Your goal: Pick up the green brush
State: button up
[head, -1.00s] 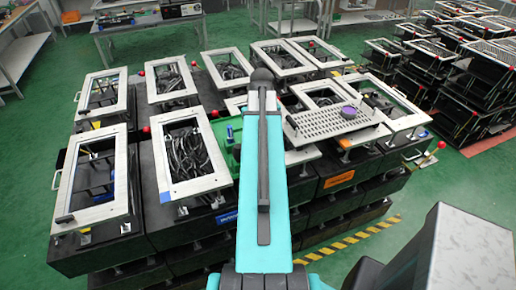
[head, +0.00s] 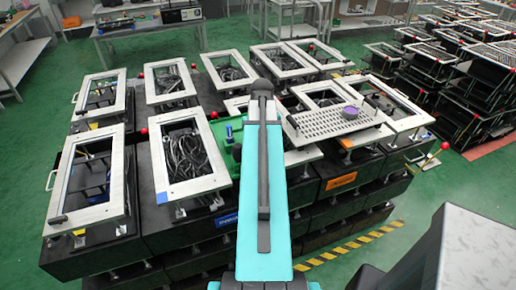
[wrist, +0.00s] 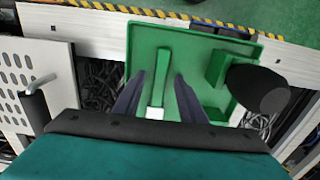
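The green brush (wrist: 163,68), a narrow green bar with a white end (wrist: 155,113), lies in a green tray (wrist: 198,37) in the wrist view. My gripper (wrist: 160,76) is open, its two dark fingers on either side of the brush with gaps between them and it. I cannot tell how far above the tray the fingertips are. In the head view the green tray (head: 222,130) shows only in part beside my teal arm, which hides my gripper; I cannot make out the brush there.
A green block (wrist: 216,68) stands in the tray right of the brush, close to a dark rounded knob (wrist: 258,90). White-framed fixtures (head: 90,180) crowd around the tray. A perforated plate (head: 335,122) with a purple disc (head: 350,112) lies right of my arm.

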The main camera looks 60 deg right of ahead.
jog(key=shift+c, duration=0.3)
grip_shut()
jog(key=shift+r, duration=0.1)
notch_tip(320, 180, up, 10)
jog(key=p, duration=0.7)
dwell(0.8)
